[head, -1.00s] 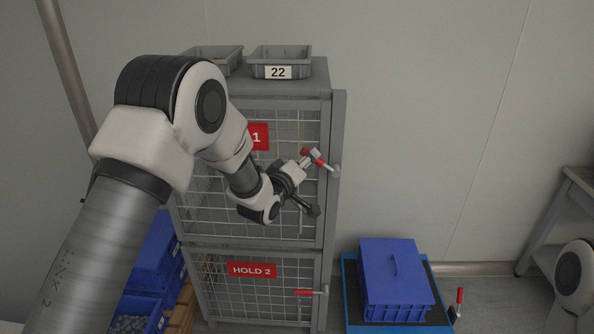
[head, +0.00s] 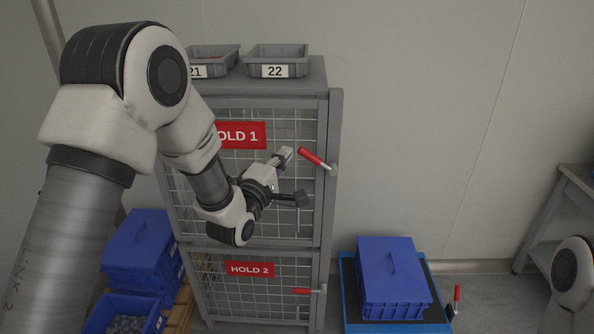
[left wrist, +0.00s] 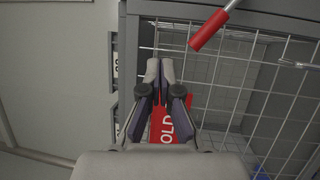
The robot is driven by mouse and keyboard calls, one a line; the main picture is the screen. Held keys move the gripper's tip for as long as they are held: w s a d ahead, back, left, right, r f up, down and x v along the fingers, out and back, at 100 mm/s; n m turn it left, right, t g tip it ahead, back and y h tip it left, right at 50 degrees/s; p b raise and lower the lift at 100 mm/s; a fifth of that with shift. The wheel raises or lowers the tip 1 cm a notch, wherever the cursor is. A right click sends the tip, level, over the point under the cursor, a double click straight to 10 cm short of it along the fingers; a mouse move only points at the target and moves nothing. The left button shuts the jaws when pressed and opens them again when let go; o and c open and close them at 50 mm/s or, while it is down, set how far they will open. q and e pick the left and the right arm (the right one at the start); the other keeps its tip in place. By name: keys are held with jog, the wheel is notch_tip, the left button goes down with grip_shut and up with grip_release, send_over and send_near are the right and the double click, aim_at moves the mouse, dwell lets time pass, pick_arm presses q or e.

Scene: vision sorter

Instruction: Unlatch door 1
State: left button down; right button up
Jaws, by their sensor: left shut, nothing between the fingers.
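Door 1 is the upper mesh door (head: 225,205) of the grey cabinet, with a red HOLD 1 sign (head: 246,134). Its latch handle (head: 312,156) has a red grip and a metal end at the door's right edge; it slants up to the left. In the left wrist view the red handle (left wrist: 209,30) is at the top, beyond and right of my fingertips. My left gripper (head: 285,153) is shut and empty in front of the door, just left of the red grip, apart from it. It also shows in the left wrist view (left wrist: 160,68). My right gripper is out of view.
The lower door has a HOLD 2 sign (head: 249,269) and a red handle (head: 305,291). Grey bins (head: 276,55) stand on top. Blue crates (head: 140,250) are at the lower left. A lidded blue box (head: 392,280) stands right of the cabinet, with free floor beyond.

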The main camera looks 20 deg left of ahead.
pick_arm(q)
jog(key=a+f+n+t+y+b, duration=0.1)
jog(key=f+n+t+b, duration=0.15)
jog(key=n, duration=0.55)
jog(key=n+y+b, duration=0.1)
jog(key=n+b, duration=0.3)
jog(key=b, duration=0.2)
send_near(301, 168)
jog(key=w+r, duration=0.1)
jog(key=r, duration=0.1)
jog(key=w+d+r+p, duration=0.1)
jog(key=r, duration=0.1)
jog(key=w+r, duration=0.2)
jog(key=r, duration=0.1)
jog(key=shift+d, duration=0.35)
jog(key=shift+f, duration=0.1)
